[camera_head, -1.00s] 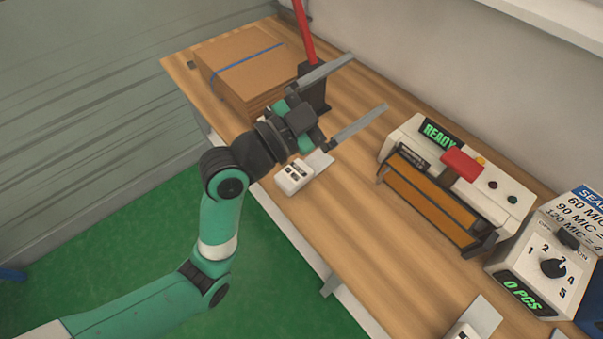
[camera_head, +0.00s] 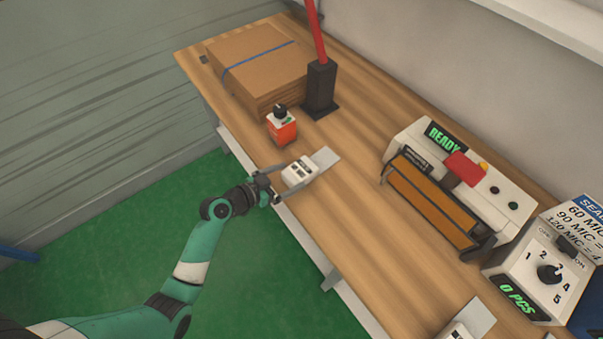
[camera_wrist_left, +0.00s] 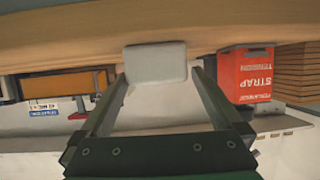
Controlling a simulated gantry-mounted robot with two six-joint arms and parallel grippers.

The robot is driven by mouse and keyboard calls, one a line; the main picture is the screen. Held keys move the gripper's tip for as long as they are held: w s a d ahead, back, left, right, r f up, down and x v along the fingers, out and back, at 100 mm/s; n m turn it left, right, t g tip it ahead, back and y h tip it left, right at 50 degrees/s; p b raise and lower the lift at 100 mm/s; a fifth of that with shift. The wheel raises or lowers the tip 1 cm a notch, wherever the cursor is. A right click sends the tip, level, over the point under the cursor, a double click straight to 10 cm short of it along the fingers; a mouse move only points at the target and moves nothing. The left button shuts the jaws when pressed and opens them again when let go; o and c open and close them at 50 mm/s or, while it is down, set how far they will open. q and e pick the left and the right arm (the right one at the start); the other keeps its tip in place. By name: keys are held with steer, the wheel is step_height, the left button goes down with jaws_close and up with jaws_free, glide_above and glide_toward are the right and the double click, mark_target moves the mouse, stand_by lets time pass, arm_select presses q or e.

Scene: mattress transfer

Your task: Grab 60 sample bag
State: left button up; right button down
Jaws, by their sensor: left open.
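I cannot make out a label reading 60 on any bag. A small white block-shaped item (camera_head: 299,172) with dark markings lies by the table's front edge, beside a flat grey plate (camera_head: 325,158). My left gripper (camera_head: 286,181) is open at the front edge, its fingers pointing toward the white item. In the left wrist view a pale, blank-faced block (camera_wrist_left: 155,62) shows between the tips of the open fingers (camera_wrist_left: 157,82). I cannot tell whether the fingers touch it. My right gripper is out of view.
An orange strap-tension box (camera_head: 282,128), brown cardboard stack (camera_head: 255,65) and black stand (camera_head: 320,88) with a red pole are behind. A sealer reading READY (camera_head: 440,180) and a dial box (camera_head: 540,265) stand to the right. Bare wood (camera_head: 350,215) lies between.

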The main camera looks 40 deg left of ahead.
mark_target(301, 172)
arm_select(q)
steer(key=b+x, duration=0.1)
steer(key=x, duration=0.3)
steer(key=shift+w+d+f, duration=0.1)
steer(key=shift+w+d, duration=0.1)
steer(key=shift+w, duration=0.1)
steer(key=shift+w+b, duration=0.3)
steer(key=shift+w, duration=0.1)
steer(key=c, duration=1.2)
